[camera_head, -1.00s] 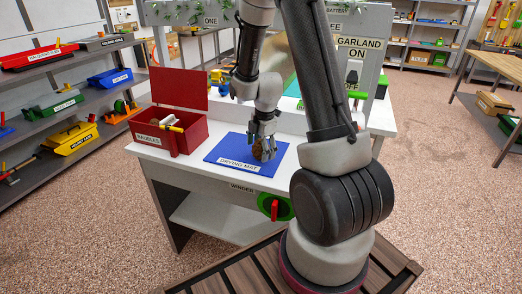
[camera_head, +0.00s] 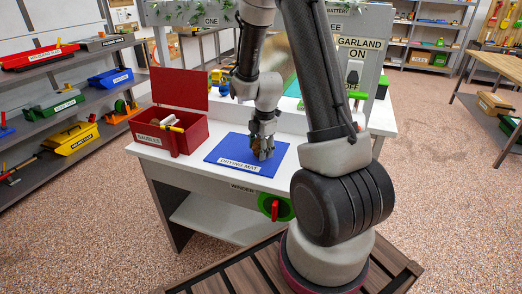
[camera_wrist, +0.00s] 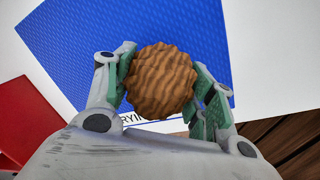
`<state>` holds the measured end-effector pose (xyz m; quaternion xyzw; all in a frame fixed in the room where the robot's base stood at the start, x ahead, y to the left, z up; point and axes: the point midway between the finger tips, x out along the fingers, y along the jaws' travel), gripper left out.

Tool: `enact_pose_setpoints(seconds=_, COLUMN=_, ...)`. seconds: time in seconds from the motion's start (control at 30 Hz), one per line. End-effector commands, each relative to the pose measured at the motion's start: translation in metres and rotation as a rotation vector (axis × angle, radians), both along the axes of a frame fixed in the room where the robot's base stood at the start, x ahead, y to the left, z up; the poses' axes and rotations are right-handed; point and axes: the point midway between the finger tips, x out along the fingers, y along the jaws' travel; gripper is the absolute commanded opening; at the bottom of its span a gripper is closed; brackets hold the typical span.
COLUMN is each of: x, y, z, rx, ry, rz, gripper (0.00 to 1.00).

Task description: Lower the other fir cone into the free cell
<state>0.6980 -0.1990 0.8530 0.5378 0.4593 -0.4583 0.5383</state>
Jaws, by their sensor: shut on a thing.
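A brown, ridged fir cone (camera_wrist: 160,81) is between the green-padded fingers of my gripper (camera_wrist: 163,88) in the wrist view. In the head view my gripper (camera_head: 262,149) is shut on the cone (camera_head: 258,153), which is partly hidden by the fingers. The gripper points down over the blue drying mat (camera_head: 222,157). I cannot tell whether the cone touches the mat. An open red box labelled BAUBLES (camera_head: 194,134), with its lid raised, stands left of the mat. No free cell can be made out clearly.
The white bench (camera_head: 151,152) carries the mat and the red box. A green and red winder (camera_head: 284,209) sits on its front. A panel with a garland switch (camera_head: 354,78) stands behind at the right. Shelves with coloured bins (camera_head: 70,137) are at the left.

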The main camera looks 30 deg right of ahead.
Motion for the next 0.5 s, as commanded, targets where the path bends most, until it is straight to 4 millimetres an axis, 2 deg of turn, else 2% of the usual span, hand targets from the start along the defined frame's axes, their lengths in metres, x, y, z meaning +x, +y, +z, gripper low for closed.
enact_pose_setpoints(seconds=0.3, x=0.001, y=0.000, z=0.066, rx=-0.001, ry=-0.006, rz=0.000, gripper=0.34)
enact_pose_setpoints(seconds=0.5, x=0.006, y=0.004, z=0.092, rx=0.000, ry=-0.004, rz=0.002, gripper=0.34)
